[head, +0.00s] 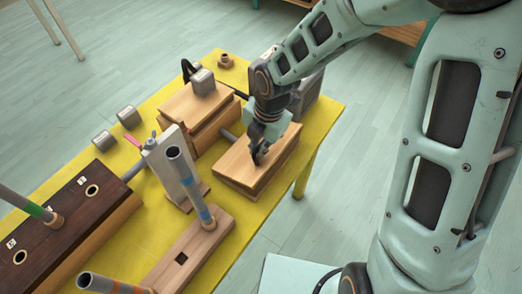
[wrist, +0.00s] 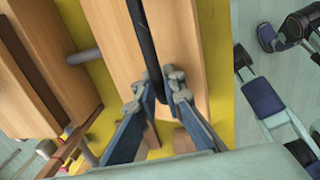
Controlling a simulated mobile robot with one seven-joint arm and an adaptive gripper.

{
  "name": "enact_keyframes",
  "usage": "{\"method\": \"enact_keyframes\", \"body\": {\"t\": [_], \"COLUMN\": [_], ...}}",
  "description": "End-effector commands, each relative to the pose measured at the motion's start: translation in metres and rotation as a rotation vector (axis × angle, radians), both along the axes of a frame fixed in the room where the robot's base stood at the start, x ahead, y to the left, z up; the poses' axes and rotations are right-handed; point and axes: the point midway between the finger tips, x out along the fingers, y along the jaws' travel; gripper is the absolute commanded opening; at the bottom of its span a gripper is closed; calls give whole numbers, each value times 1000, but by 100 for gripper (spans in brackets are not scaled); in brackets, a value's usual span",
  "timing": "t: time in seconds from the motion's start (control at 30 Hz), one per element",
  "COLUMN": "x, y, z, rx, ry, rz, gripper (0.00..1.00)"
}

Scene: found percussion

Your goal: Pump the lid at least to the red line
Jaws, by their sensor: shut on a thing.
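A wooden box with a pale flat lid (head: 238,165) stands at the table's right edge in the head view. My gripper (head: 259,156) is above this lid, pointing down. In the wrist view the lid (wrist: 184,50) fills the middle, with a thin black bar (wrist: 143,45) running along it. My gripper (wrist: 162,85) has its fingers on either side of the bar's near end and is shut on it. I cannot make out a red line on the box in either view.
A second wooden box (head: 185,105) bears a grey block (head: 202,82), and a grey pipe (head: 229,136) joins the boxes. An upright pale board (head: 172,168), tubes on wooden bases and a dark box (head: 75,215) crowd the left.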

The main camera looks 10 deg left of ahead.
Motion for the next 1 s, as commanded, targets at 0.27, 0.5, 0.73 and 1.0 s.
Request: {"method": "enact_keyframes", "body": {"t": [0.27, 0.5, 0.73, 1.0], "x": [0, -2, -3, -4], "y": [0, -4, -8, -10], "z": [2, -4, -8, -12], "rx": [-4, -4, -3, -4], "ry": [4, 4, 3, 4], "rz": [-1, -1, -1, -1], "gripper": [0, 0, 0, 0]}}
